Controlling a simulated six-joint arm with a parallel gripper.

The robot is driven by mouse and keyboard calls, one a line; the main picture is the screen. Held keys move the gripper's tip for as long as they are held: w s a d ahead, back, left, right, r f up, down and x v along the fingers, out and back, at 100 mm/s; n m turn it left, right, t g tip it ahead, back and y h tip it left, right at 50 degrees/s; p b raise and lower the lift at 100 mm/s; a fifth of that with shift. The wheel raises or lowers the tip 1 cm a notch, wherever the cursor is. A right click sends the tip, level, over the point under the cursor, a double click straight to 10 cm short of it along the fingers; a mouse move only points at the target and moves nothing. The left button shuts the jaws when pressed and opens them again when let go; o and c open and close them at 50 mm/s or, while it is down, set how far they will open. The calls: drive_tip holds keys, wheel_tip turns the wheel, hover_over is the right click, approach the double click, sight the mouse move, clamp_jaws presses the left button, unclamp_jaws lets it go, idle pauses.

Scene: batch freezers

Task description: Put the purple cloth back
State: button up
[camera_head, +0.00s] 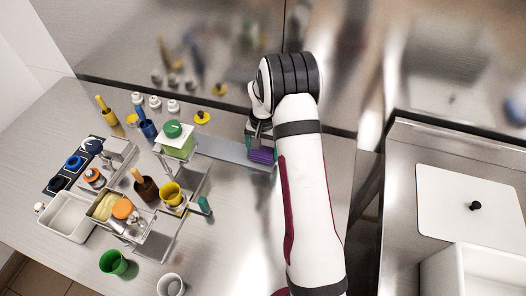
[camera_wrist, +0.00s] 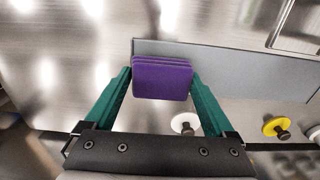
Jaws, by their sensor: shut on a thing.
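The purple cloth (camera_wrist: 162,80) is a folded, layered block. In the wrist view it sits between the two green fingers of my gripper (camera_wrist: 163,88), which is shut on it. In the head view the purple cloth (camera_head: 262,155) shows below my wrist, at the right end of a flat grey-blue strip (camera_head: 222,149). In the wrist view the cloth overlaps the edge of this strip (camera_wrist: 230,68). I cannot tell whether the cloth touches the strip or is held above it.
A green-lidded container (camera_head: 178,139) stands left of the strip. Metal holders with brown and yellow cups (camera_head: 172,193) stand nearer. A white knob (camera_wrist: 185,124) and a yellow disc (camera_wrist: 275,126) lie near my gripper.

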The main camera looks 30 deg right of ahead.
sight(263, 151)
drive_tip(key=shift+f, duration=0.4)
drive_tip(key=o, duration=1.2)
drive_tip(key=shift+f, duration=0.15)
drive_tip(key=shift+c, duration=0.2)
wheel_tip(263, 151, up, 12)
drive_tip(key=r, duration=0.1)
drive_tip(key=s+a+r+n, duration=0.1)
drive_tip(key=s+a+r, duration=0.7)
drive_tip(key=s+a, duration=0.1)
drive_tip(key=s+a+n+y, duration=0.1)
drive_tip(key=s+a, duration=0.3)
drive_tip(key=s, duration=0.6)
drive_tip(key=s+a+n, duration=0.1)
drive_tip(key=s+a, duration=0.4)
drive_tip(key=s, duration=0.6)
drive_tip(key=shift+s+a+y, duration=0.15)
drive_tip(key=shift+s+y, duration=0.05)
drive_tip(key=shift+y, duration=0.2)
